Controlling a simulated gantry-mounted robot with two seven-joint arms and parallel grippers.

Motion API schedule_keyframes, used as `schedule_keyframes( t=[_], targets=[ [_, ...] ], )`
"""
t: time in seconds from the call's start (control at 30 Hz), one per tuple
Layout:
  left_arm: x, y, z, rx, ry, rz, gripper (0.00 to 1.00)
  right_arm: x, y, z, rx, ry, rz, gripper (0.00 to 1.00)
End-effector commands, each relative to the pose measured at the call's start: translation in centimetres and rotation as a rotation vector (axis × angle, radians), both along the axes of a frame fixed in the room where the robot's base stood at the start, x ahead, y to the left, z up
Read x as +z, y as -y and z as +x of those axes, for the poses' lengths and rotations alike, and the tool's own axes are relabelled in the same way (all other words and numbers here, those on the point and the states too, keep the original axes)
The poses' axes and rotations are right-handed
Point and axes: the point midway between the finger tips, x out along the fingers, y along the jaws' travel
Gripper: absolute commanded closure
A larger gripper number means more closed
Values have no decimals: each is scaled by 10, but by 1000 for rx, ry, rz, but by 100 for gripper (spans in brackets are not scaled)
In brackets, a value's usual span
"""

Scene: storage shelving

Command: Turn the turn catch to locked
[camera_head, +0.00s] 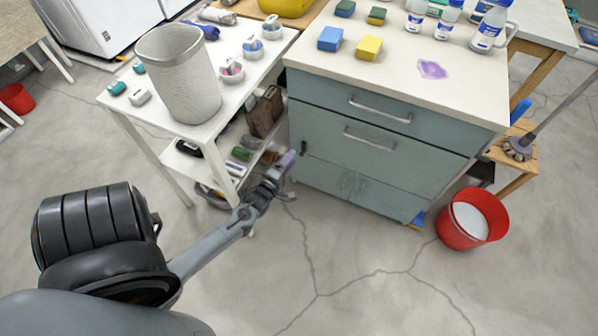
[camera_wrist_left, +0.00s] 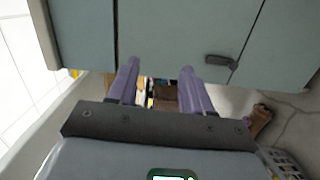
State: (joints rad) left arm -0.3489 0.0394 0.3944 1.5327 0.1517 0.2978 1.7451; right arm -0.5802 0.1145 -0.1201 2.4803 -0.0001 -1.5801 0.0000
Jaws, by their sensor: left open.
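The turn catch (camera_head: 304,147) is a small dark handle on the left part of the teal cabinet's front (camera_head: 375,150). It looks roughly upright in the head view. In the wrist view the catch (camera_wrist_left: 220,61) lies across the picture on the teal panel, just beyond and right of the right-hand fingertip. My left gripper (camera_head: 289,161) has purple fingers and is just left of and below the catch, apart from it. In the wrist view its two fingers (camera_wrist_left: 160,75) are spread with nothing between them. My right gripper is in neither view.
A white table (camera_head: 215,75) with a ribbed bin (camera_head: 180,75) and a crowded lower shelf stands close left of my gripper. A red bucket (camera_head: 472,222) sits on the floor at the cabinet's right. The floor before the cabinet is clear.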

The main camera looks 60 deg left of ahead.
Motion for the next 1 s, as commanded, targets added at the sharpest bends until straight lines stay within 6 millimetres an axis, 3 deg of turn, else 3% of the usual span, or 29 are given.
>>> schedule_keyframes(
  t=[0.03, 0.1, 0.3, 0.4, 0.6, 1.0],
  targets=[
    [-42, -8, -2, 20, 2, 0, 50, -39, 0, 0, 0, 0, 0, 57],
    [-72, -17, -5, 44, -1, -3, 50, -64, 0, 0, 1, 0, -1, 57],
    [-143, -36, -6, 100, -1, -18, 50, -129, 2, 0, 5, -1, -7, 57],
    [-163, -40, -2, 113, 13, -20, 50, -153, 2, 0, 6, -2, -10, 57],
    [-185, -41, 7, 118, 35, -23, 50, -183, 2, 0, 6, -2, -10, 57],
    [-190, -57, 33, 116, 44, -21, 50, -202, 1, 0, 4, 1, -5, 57]
  ],
)
